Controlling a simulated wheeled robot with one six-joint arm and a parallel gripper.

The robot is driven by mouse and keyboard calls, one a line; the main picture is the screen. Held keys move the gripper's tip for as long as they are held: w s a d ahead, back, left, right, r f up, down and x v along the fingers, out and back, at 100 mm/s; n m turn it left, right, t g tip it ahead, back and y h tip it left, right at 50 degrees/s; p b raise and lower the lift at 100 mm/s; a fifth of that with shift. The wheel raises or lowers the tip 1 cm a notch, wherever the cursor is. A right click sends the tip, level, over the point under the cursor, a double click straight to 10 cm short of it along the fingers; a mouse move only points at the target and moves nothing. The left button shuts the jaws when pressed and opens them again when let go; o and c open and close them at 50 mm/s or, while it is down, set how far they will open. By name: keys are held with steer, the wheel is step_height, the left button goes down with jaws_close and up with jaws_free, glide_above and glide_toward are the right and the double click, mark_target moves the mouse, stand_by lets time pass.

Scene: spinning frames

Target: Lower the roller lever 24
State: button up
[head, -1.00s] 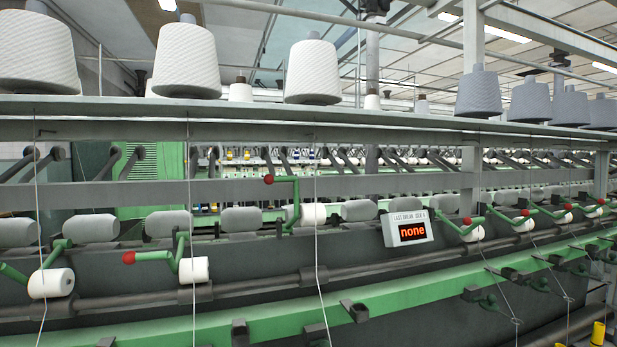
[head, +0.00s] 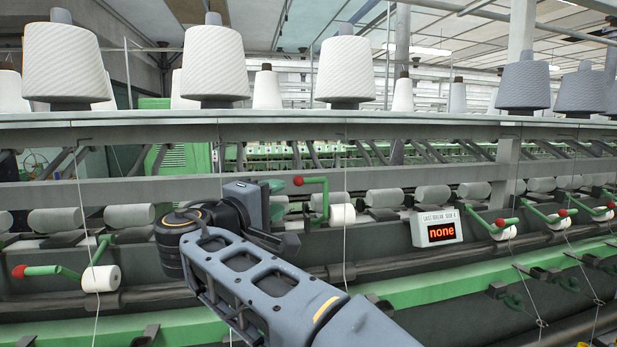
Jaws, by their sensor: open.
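One roller lever stands raised: its red ball (head: 298,181) is at the left end of a green crank (head: 322,195), above and left of a white roller (head: 342,214). Another lever at the left (head: 42,270) is lower, its green arm lying nearly level beside a white roller (head: 101,278). No number 24 is readable on any lever. My gripper (head: 262,197) is at the end of my arm, just left of the raised lever in the picture, with no contact visible. It is open, but its fingers are hard to make out. My arm hides the machine front behind it.
A display box (head: 437,228) reading "none" is right of the raised lever. More levers with red balls (head: 500,222) line the right side. Thin yarns hang down the front. Large cones (head: 215,62) stand on the shelf above. A green rail (head: 450,275) runs below.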

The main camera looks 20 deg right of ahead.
mark_target(307, 182)
steer(key=p+x, duration=0.4)
steer(key=x, duration=0.8)
steer(key=shift+w+d+f, duration=0.1)
steer(key=shift+w+d, duration=0.1)
steer(key=shift+d, duration=0.1)
steer(key=shift+c, duration=0.5)
jaws_close()
